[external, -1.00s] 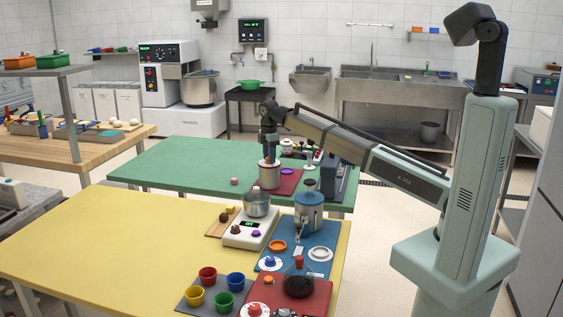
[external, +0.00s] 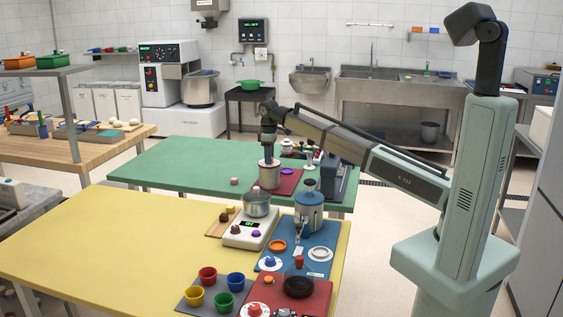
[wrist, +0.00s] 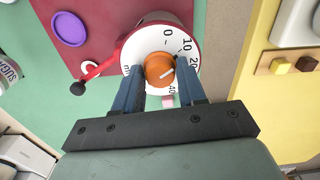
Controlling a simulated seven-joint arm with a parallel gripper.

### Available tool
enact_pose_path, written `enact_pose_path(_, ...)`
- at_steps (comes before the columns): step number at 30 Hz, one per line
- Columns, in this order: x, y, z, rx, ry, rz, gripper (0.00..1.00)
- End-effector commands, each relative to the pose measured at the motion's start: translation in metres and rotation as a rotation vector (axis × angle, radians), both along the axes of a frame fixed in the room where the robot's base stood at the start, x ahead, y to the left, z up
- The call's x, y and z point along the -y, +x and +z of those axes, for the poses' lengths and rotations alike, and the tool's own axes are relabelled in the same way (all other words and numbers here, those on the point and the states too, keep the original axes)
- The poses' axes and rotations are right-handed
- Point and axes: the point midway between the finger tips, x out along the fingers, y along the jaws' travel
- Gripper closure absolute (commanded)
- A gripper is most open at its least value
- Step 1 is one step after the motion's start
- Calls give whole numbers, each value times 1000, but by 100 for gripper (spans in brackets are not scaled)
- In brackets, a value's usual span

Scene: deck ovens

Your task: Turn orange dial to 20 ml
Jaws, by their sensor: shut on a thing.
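The orange dial (wrist: 159,70) sits in the middle of a round white scale face (wrist: 134,52) printed with 0, 10, 20 and 40. My gripper (wrist: 161,80) is shut on the dial, with one dark blue finger on each side. The white pointer line on the dial points right and slightly up, roughly toward the 20. The lower part of the scale is partly hidden by the fingers. In the external view my gripper (external: 268,155) points down onto the top of the dispenser (external: 269,177), which stands on a red mat on the green table.
A red lever with a black knob (wrist: 78,88) sticks out left of the scale face. A purple disc (wrist: 69,29) lies nearby on the red mat. The yellow table (external: 110,235) in front holds a scale (external: 243,240), cups and a blue tray.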

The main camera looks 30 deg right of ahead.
Motion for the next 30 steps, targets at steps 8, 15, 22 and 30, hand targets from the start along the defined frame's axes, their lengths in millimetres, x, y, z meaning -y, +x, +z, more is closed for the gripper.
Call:
enact_pose_path(8,0,0,-1,0,1,-247,90)
enact_pose_path(15,0,0,-1,0,1,-413,90)
enact_pose_path(22,0,0,-1,0,1,-507,90)
enact_pose_path(30,0,0,-1,0,0,-546,90)
